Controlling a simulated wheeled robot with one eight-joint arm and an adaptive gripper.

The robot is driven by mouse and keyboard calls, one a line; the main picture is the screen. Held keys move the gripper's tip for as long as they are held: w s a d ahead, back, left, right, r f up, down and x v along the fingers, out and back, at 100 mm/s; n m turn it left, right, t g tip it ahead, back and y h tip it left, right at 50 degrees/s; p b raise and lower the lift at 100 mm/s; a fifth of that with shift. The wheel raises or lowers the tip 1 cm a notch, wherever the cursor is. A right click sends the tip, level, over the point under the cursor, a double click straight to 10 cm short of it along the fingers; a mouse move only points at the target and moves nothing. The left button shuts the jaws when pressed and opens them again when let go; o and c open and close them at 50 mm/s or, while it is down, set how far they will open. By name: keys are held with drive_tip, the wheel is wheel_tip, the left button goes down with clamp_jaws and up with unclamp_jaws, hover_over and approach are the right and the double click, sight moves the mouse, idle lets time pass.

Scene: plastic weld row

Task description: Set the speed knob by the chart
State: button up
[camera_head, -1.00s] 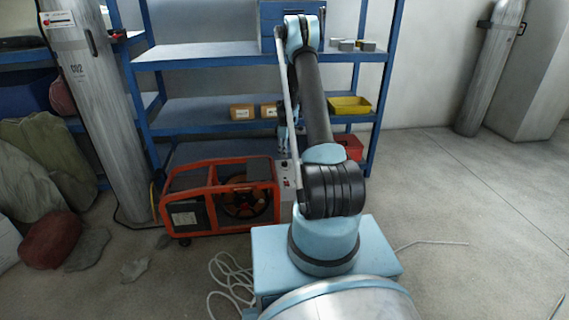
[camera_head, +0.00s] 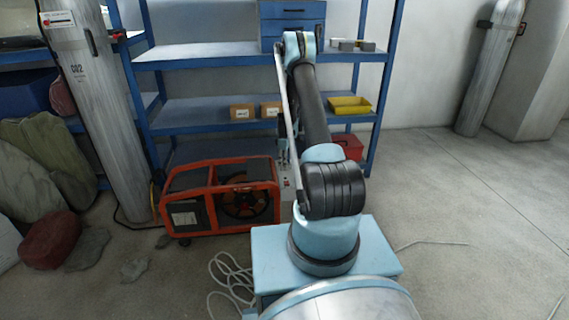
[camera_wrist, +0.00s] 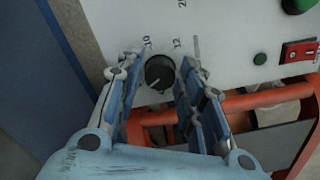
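A round dark speed knob (camera_wrist: 159,72) sits on a pale control panel (camera_wrist: 225,45) in the wrist view. The printed marks 10 and 12 show above it, and a partly cut-off number shows higher up. A pale line on the knob seems to point to the lower left. My gripper (camera_wrist: 160,64) is open, with one blue finger on each side of the knob and gaps between. The orange-framed machine (camera_head: 222,161) stands on the floor in the head view, with its panel (camera_head: 287,183) partly behind my arm. I cannot identify the chart.
A green button (camera_wrist: 260,59) and a red switch (camera_wrist: 298,51) are right of the knob. Blue shelving (camera_head: 205,113) stands behind the machine. A gas cylinder (camera_head: 100,120) with a small unreadable white card (camera_head: 57,18) stands at left. Open floor lies at right.

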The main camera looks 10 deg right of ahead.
drive_tip(key=c, duration=0.4)
drive_tip(key=shift+c, duration=0.2)
drive_tip(key=shift+m, duration=0.3)
drive_tip(key=m, duration=0.5)
drive_tip(key=shift+c, duration=0.2)
drive_tip(key=m, duration=0.5)
drive_tip(key=shift+m, duration=0.3)
